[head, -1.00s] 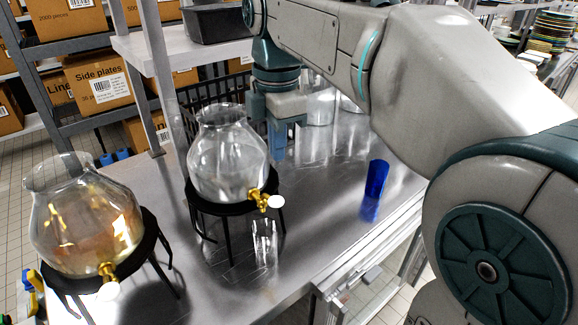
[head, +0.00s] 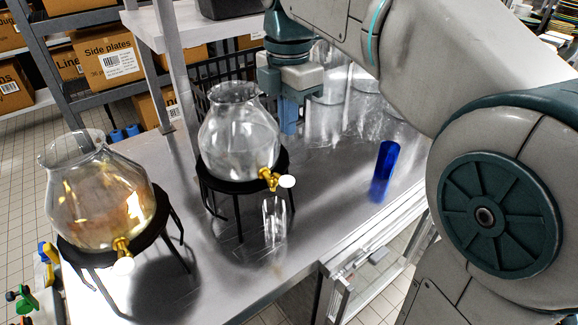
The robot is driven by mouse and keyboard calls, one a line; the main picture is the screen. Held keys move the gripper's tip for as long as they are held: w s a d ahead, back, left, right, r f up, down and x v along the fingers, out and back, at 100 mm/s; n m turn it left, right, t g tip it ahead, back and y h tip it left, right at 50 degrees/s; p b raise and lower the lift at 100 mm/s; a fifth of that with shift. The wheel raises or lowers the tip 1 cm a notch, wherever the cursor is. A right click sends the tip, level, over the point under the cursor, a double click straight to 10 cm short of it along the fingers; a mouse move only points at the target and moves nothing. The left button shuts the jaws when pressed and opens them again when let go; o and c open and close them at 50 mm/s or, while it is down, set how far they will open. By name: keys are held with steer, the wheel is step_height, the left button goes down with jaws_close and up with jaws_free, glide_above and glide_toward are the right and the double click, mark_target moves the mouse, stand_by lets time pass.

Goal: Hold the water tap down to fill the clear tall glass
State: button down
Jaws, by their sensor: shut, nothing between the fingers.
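The water dispenser (head: 238,140) is a clear round jar on a black stand, left of centre on the steel counter. Its brass tap (head: 268,178) has a white round end and points to the front right. The clear tall glass (head: 274,218) stands upright on the counter below the tap. Its water level cannot be made out. My gripper (head: 289,118) is shut and empty, pointing down behind and to the right of the jar, above the counter. It touches neither tap nor glass.
A second jar with amber contents (head: 100,205) stands on its own stand at the front left. A blue glass (head: 385,160) stands to the right. More clear glassware (head: 330,110) is at the back. The steel counter (head: 325,200) is bare between the clear glass and blue glass.

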mark_target(288, 180)
step_height(288, 180, down, 11)
steer(key=shift+p, duration=0.35)
